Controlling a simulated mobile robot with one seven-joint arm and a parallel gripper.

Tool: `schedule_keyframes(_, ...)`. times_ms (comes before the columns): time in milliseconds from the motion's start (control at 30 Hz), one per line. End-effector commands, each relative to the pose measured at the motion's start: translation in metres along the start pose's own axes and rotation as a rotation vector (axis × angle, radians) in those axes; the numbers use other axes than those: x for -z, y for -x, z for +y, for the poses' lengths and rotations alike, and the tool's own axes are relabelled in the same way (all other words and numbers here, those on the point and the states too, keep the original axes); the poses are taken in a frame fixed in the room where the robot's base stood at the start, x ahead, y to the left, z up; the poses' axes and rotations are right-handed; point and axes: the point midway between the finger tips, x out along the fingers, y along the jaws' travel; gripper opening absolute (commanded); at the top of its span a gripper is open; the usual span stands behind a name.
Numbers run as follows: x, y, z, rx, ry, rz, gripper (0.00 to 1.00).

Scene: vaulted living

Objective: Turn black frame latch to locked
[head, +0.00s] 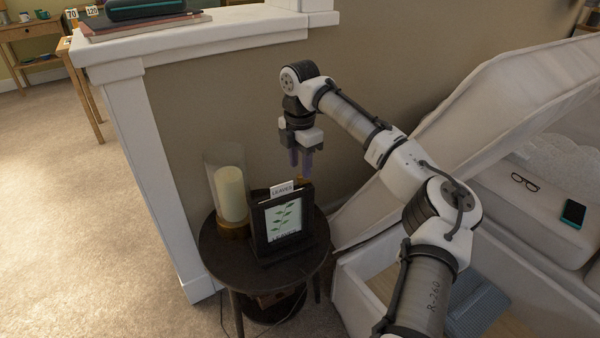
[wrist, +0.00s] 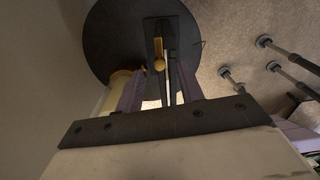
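The black frame (head: 261,232) stands on a small round dark table. It holds a leaf picture and has a "LEAVES" card at its top. In the wrist view I see the frame (wrist: 151,28) from above and behind, with a brass latch (wrist: 159,62) ending in a round knob. The latch's turned state is hard to judge; its brass arm points toward my gripper in that view. My gripper (head: 302,168) hangs above and behind the frame, pointing down. Its two purple-grey fingers are apart and empty in the wrist view (wrist: 160,82), and I see no contact with the latch.
A candle in a glass cylinder (head: 230,192) stands on the round table (head: 217,256), left of the frame. A half wall (head: 215,95) rises behind the table. A pale sofa (head: 535,205) with a tilted panel is at right. Open carpet lies at left.

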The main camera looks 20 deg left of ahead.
Motion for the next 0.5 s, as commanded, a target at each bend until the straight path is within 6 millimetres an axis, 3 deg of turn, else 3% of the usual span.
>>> schedule_keyframes(200,0.0,-0.024,0.0,0.0,0.0,0.001,0.38)
schedule_keyframes(500,0.0,-0.028,0.0,0.0,0.0,0.001,0.38)
